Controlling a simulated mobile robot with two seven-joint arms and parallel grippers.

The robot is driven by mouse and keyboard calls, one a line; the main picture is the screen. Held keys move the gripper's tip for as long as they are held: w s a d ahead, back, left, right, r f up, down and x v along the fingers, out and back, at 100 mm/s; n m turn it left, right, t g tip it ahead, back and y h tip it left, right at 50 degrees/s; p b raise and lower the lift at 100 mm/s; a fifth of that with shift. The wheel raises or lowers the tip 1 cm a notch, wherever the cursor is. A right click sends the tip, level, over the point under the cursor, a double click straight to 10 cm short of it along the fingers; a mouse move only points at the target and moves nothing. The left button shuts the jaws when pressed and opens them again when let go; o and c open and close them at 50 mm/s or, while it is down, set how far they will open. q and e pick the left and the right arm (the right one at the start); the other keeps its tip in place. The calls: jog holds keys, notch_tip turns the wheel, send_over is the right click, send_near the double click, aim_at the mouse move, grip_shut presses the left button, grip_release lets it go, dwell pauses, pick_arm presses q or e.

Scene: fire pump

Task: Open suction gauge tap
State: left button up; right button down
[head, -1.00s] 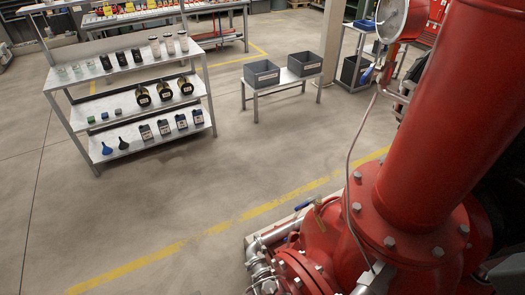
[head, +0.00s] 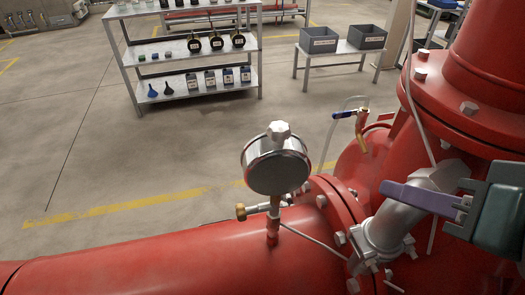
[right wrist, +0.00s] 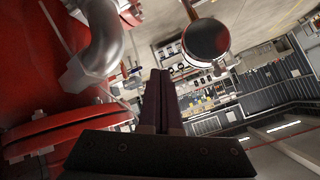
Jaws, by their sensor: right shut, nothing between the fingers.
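A round metal pressure gauge (head: 275,166) stands on a short stem on the red horizontal pipe (head: 150,262) in the head view, its dial face turned away. A small fitting with a brass end (head: 240,211) sits at the stem just under it; I cannot tell how its tap is set. My right gripper (head: 386,192) comes in from the right, shut and empty. It is to the right of the gauge and apart from it, over the grey elbow pipe. The right wrist view shows the shut fingers (right wrist: 157,78) and the gauge (right wrist: 206,40) beyond them. My left gripper is not in view.
A grey elbow pipe (head: 395,222) and the red pump flange (head: 440,120) lie close to my right gripper. A blue-handled brass valve (head: 352,114) stands behind. A thin line runs from the gauge stem. Shelves (head: 190,55) and grey bins (head: 320,39) stand farther off.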

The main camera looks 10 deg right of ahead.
jog(key=w+a+f+m+t+y+b, duration=0.1)
jog(key=f+m+t+b, duration=0.1)
jog(key=f+b, duration=0.6)
jog(key=w+a+f+m+t+y+b, duration=0.1)
jog(key=f+m+t+b, duration=0.1)
jog(key=f+b, duration=0.7)
jog(key=w+a+f+m+t+y+b, duration=0.1)
jog(key=f+m+t+b, duration=0.1)
jog(key=f+b, duration=0.7)
jog(key=shift+w+m+t+y+b, duration=0.3)
jog(key=shift+y+b, duration=0.1)
jog(key=shift+b, duration=2.35)
jog(key=shift+w+a+r, duration=0.1)
jog(key=shift+w+a, duration=0.05)
jog(key=shift+w, duration=0.25)
jog(key=b+x, duration=0.1)
jog(key=x, duration=0.7)
jog(key=shift+w+a+r, duration=0.1)
jog(key=shift+w+a, duration=0.05)
jog(key=shift+w, duration=0.05)
jog(key=shift+w+a, duration=0.1)
jog(key=shift+w, duration=0.25)
